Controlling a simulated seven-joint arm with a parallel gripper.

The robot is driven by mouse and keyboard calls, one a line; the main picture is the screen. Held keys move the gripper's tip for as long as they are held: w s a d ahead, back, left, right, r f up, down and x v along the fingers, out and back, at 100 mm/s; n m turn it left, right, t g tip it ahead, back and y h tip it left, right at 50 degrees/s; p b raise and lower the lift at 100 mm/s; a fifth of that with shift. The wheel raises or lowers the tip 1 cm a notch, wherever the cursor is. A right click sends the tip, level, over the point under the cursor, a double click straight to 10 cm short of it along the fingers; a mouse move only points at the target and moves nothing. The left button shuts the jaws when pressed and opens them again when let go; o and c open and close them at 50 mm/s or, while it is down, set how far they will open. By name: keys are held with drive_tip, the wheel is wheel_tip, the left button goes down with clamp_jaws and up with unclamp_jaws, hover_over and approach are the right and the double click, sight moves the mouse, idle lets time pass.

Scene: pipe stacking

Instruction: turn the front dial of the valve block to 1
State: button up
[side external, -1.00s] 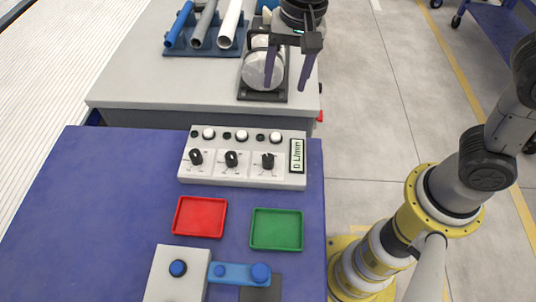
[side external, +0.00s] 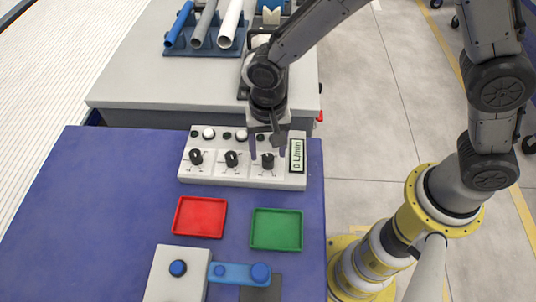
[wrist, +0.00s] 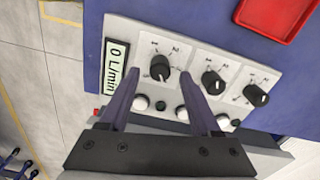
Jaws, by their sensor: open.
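The valve block (side external: 242,178) is a white panel with three black dials, a row of buttons and a display reading 0 L/min (side external: 297,156). The right dial (side external: 268,161) is nearest the display; in the wrist view this dial (wrist: 160,67) has its white mark towards my gripper. The middle dial (side external: 231,159) and left dial (side external: 196,157) are to its left. My gripper (side external: 268,150) is open and empty over the block's right part. In the wrist view its fingertips (wrist: 150,76) are either side of the line to the dial nearest the display; contact cannot be told.
A red tray (side external: 200,217) and a green tray (side external: 277,229) lie on the blue table (side external: 90,210) in front of the block. A grey box (side external: 177,275) with a blue button stands nearer. A pipe rack (side external: 205,46) stands on the grey table behind.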

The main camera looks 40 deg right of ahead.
drive_tip(key=shift+f, duration=1.5)
clamp_jaws()
